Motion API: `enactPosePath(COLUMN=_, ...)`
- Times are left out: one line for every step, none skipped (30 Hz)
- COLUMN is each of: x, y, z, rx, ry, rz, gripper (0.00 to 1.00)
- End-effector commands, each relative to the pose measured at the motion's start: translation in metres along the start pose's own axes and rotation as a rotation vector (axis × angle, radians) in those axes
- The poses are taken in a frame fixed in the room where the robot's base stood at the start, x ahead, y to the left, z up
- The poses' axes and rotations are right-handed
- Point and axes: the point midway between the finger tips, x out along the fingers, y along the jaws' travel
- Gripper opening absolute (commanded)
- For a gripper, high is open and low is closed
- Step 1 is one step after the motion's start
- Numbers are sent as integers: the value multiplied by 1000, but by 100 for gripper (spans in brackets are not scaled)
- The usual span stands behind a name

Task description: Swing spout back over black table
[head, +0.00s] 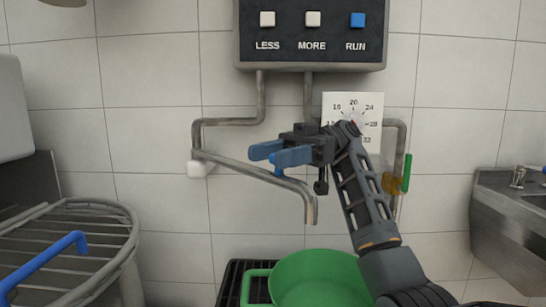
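The spout (240,167) is a grey metal pipe that runs from a white wall joint (199,169) toward the right, its end bent down. Its outlet (311,215) appears above a green bucket (320,262) in this view. The bucket stands on or in front of a black slatted table (232,272), mostly hidden by it. My gripper (270,156), with blue fingers, is at the middle of the spout, overlapping it in the picture. A small blue piece shows just below the fingers. I cannot tell whether the fingers touch the spout or hold anything.
A black panel (311,45) with LESS, MORE and RUN buttons is on the tiled wall above. A white dial (368,104) and a green lever (407,172) are behind my arm. A round grey rack (110,213) with a blue handle (45,262) is left; a metal sink (490,225) is right.

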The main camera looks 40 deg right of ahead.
Motion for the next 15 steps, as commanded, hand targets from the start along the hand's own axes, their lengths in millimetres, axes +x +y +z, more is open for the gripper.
enactPosePath(x=1, y=0, z=1, rx=1, ry=-1, rz=-2, gripper=58)
enactPosePath(x=1, y=0, z=1, rx=1, ry=-1, rz=-3, gripper=58)
enactPosePath(x=2, y=0, z=1, rx=1, ry=-1, rz=-3, gripper=58)
enactPosePath(x=2, y=0, z=1, rx=1, ry=-2, rz=-4, gripper=58)
enactPosePath(x=2, y=0, z=2, rx=1, ry=-2, rz=-4, gripper=58)
enactPosePath(x=2, y=0, z=2, rx=1, ry=-2, rz=-5, gripper=58)
enactPosePath(x=2, y=0, z=2, rx=1, ry=-2, rz=-5, gripper=58)
enactPosePath(x=2, y=0, z=1, rx=1, ry=-3, rz=-5, gripper=58)
enactPosePath(x=2, y=0, z=0, rx=1, ry=-3, rz=-5, gripper=58)
enactPosePath(x=2, y=0, z=-1, rx=1, ry=-3, rz=-5, gripper=58)
enactPosePath(x=2, y=0, z=-4, rx=1, ry=-3, rz=-5, gripper=58)
enactPosePath(x=2, y=0, z=-8, rx=0, ry=-3, rz=-5, gripper=58)
enactPosePath(x=2, y=0, z=-11, rx=-1, ry=-3, rz=-5, gripper=58)
enactPosePath(x=2, y=0, z=-16, rx=-1, ry=-3, rz=-5, gripper=58)
enactPosePath(x=2, y=0, z=-23, rx=-1, ry=-3, rz=-5, gripper=58)
